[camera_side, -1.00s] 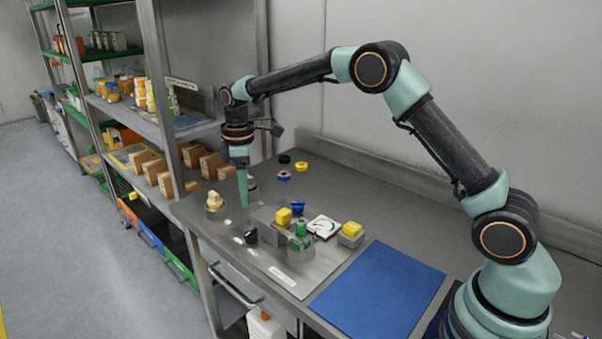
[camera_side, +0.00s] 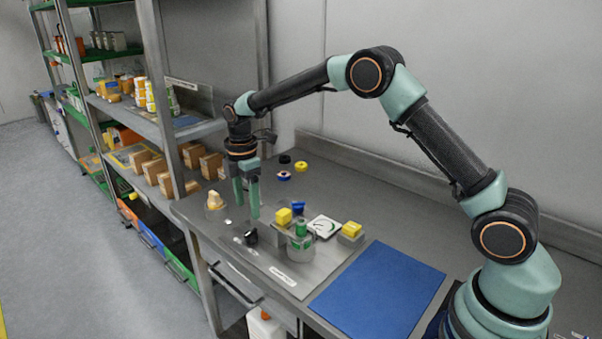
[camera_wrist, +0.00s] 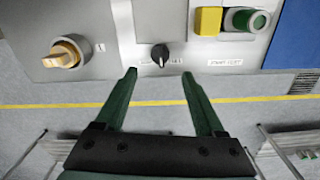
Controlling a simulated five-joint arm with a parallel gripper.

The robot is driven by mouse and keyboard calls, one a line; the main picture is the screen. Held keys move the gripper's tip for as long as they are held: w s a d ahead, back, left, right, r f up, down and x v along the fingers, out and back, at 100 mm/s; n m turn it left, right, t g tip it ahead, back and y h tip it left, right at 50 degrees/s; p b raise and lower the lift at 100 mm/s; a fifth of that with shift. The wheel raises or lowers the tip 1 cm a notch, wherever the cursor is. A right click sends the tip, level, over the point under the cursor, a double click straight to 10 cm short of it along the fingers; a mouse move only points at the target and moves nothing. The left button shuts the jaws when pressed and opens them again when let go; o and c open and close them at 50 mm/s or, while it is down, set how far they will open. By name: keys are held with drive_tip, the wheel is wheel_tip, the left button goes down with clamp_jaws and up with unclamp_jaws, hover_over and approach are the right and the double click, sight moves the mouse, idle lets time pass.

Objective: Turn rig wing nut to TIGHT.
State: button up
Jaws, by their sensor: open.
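The tan wing nut (camera_side: 214,201) stands on a round grey base at the far left end of the bench plate. In the wrist view the wing nut (camera_wrist: 65,54) is at upper left, its wing lying at a slant; a small mark shows to its right. My gripper (camera_side: 246,208) points down beside it, to its right in the side view, with its two green fingers apart and empty. In the wrist view my gripper (camera_wrist: 159,73) has its fingertips either side of the black knob's front, apart from the wing nut. Any TIGHT lettering is too small to read.
A black knob (camera_wrist: 160,53) sits in the middle of the wrist view. A yellow block (camera_wrist: 208,20) and a green button (camera_wrist: 248,20) are to its right. A white dial (camera_side: 324,227) and blue mat (camera_side: 378,290) lie farther right. A shelf with boxes (camera_side: 210,164) stands at left.

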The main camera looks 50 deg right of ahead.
sight(251, 234)
wheel_tip(251, 234, down, 9)
drive_tip(key=shift+r, duration=0.1)
drive_tip(key=shift+c, duration=0.3)
clamp_jaws()
drive_tip(key=shift+m, duration=2.9)
drive_tip(key=shift+o, duration=0.3)
unclamp_jaws()
